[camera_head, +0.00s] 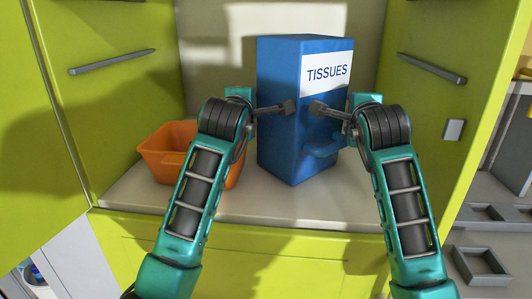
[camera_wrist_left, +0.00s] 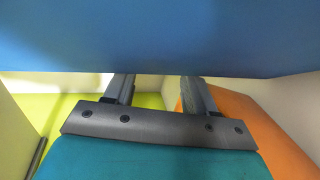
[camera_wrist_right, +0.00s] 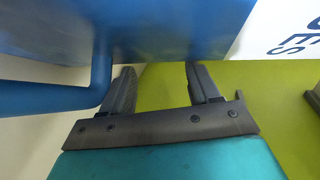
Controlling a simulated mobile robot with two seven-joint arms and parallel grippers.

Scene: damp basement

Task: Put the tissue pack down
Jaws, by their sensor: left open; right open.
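The tissue pack (camera_head: 284,130) is a tall blue box with a white label reading TISSUES and a blue handle on its front. It stands upright on the pale shelf (camera_head: 250,203) inside the green cabinet. My left gripper (camera_head: 291,107) is open at the pack's left front side; in the left wrist view the blue pack (camera_wrist_left: 160,35) fills the top beyond the fingers. My right gripper (camera_head: 315,107) is open in front of the pack, above the handle (camera_wrist_right: 50,97). Neither gripper visibly holds the pack; whether the fingertips touch it is hard to tell.
An orange bin (camera_head: 165,160) stands on the shelf left of the pack, partly behind my left arm. The green cabinet doors (camera_head: 105,105) are open on both sides. Grey trays (camera_head: 481,264) lie on the floor at right.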

